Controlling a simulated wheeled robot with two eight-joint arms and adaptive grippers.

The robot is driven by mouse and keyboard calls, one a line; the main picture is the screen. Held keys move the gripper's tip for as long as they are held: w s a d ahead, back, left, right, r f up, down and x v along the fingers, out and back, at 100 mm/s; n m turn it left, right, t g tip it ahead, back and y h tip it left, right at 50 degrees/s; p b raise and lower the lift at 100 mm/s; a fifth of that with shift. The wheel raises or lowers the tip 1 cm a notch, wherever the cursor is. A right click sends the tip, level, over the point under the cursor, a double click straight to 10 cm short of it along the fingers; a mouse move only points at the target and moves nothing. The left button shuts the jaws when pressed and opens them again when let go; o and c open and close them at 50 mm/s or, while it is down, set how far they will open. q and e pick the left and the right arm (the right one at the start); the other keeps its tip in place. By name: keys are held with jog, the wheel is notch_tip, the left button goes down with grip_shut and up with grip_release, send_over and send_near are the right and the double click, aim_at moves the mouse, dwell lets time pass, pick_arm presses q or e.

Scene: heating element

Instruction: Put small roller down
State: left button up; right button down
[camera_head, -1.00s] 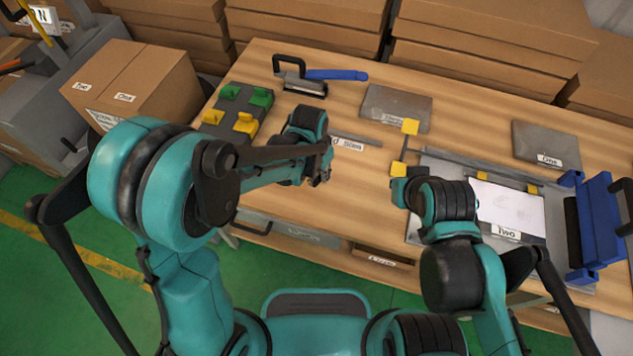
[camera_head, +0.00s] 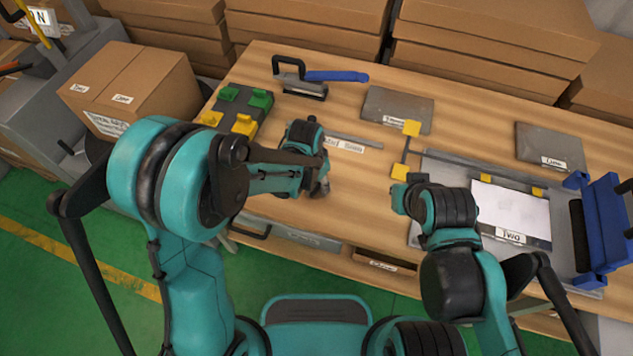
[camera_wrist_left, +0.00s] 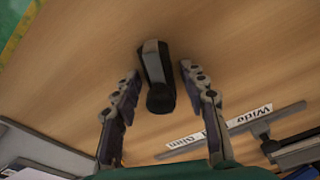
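In the left wrist view, the small roller (camera_wrist_left: 153,66), a short black and grey piece with a round dark end, sits between the fingers of my left gripper (camera_wrist_left: 160,70). The fingers are spread, with a narrow gap on each side of it. The wooden table top shows behind it; whether it rests fully on the table I cannot tell. In the head view my left gripper (camera_head: 321,182) is low over the table's front middle, and the arm hides the roller. My right gripper (camera_head: 397,198) is over the table's front, right of centre; its fingers are hidden.
A grey block (camera_head: 240,112) with green and yellow pieces stands at the left. A blue-handled tool (camera_head: 335,75) lies at the back. Grey plates (camera_head: 398,108), a white sheet (camera_head: 510,208) and a blue roller frame (camera_head: 603,225) occupy the right. A labelled bar (camera_head: 350,141) lies just behind my left gripper.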

aim_at(312, 186)
pick_arm(q)
jog(key=shift+r, duration=0.1)
jog(key=shift+r+p, duration=0.3)
jog(key=shift+r, duration=0.05)
notch_tip(312, 186, up, 11)
jog(key=s+a+p, duration=0.1)
jog(key=s+p, duration=0.1)
jog(key=p, duration=0.2)
jog(key=s+a+r+n+t, duration=0.3)
jog(key=s+a+r+n, duration=0.1)
jog(key=a, duration=0.4)
jog(key=s+a+r+n+t+y, duration=0.1)
jog(key=s+a+r+n+t, duration=0.1)
jog(key=s+a+r+n, duration=0.2)
jog(key=s+a+r, duration=0.2)
jog(key=a, duration=0.2)
jog(key=shift+a+t, duration=0.4)
jog(key=shift+s, duration=0.1)
jog(key=shift+f+b, duration=0.45)
